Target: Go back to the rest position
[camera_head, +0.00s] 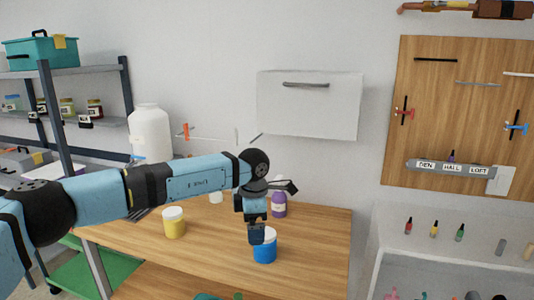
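My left arm reaches in from the left across the wooden table (310,225). Its gripper (256,235) points down at the blue jar (265,252), overlapping the jar's pale lid in the camera_head view. I cannot tell whether the gripper touches the jar or whether its fingers are open or shut. My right gripper is not in view.
A yellow jar (174,226) and a purple bottle (279,206) stand on the table. A shelf rack (60,125) is at the left. A white cabinet (310,110) and a wooden pegboard (440,75) are on the wall. A white shelf unit (385,235) stands right.

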